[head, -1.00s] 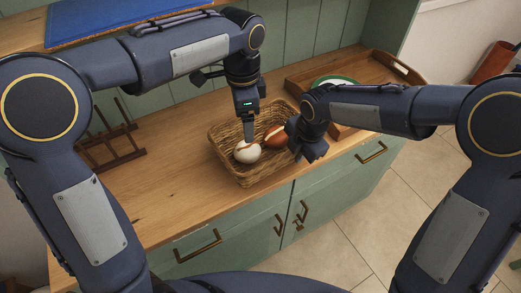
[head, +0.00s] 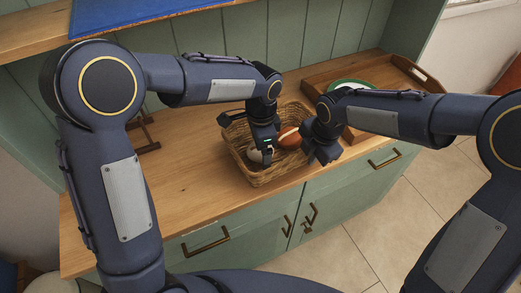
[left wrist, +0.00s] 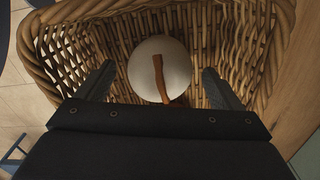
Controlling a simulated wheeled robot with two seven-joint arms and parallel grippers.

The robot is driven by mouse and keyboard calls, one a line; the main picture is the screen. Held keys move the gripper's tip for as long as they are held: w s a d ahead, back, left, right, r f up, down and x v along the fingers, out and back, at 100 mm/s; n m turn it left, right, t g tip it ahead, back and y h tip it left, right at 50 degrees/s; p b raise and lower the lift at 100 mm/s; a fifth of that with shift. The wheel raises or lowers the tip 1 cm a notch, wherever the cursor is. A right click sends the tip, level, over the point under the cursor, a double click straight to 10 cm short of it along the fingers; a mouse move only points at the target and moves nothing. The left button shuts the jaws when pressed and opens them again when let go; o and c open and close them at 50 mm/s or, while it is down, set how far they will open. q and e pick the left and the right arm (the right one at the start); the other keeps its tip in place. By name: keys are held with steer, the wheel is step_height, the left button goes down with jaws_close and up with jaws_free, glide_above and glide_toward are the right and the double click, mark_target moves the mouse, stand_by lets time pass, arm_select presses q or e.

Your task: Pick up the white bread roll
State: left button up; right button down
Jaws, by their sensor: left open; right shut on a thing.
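The white bread roll (left wrist: 150,62), round with a brown stripe across its top, lies in the wicker basket (left wrist: 283,30). In the head view the roll (head: 254,155) is mostly hidden behind my left gripper (head: 263,157). My left gripper (left wrist: 160,88) is open, pointing down into the basket, with one finger on each side of the roll and gaps showing. My right gripper (head: 316,158) is at the right rim of the basket (head: 262,181) and appears shut on that rim; its fingertips are partly hidden.
A reddish-brown roll (head: 289,138) lies in the basket beside the white one. A wooden tray (head: 398,62) with a green-rimmed plate (head: 352,84) stands at the back right. A dark wooden rack (head: 146,135) is at the left. The countertop (head: 190,165) left of the basket is clear.

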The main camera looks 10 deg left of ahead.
arm_select(q)
steer(key=shift+f, duration=0.25)
steer(key=c, duration=1.1)
step_height(320, 180, up, 10)
steer(key=shift+r, duration=0.1)
arm_select(e)
steer(key=c, duration=1.5)
jaws_free()
step_height(320, 180, up, 12)
steer(key=s+d, duration=0.1)
steer(key=shift+s, duration=0.35)
arm_select(q)
steer(key=shift+s, duration=0.1)
arm_select(e)
steer(key=shift+s+d+f, duration=0.1)
steer(key=shift+f, duration=0.05)
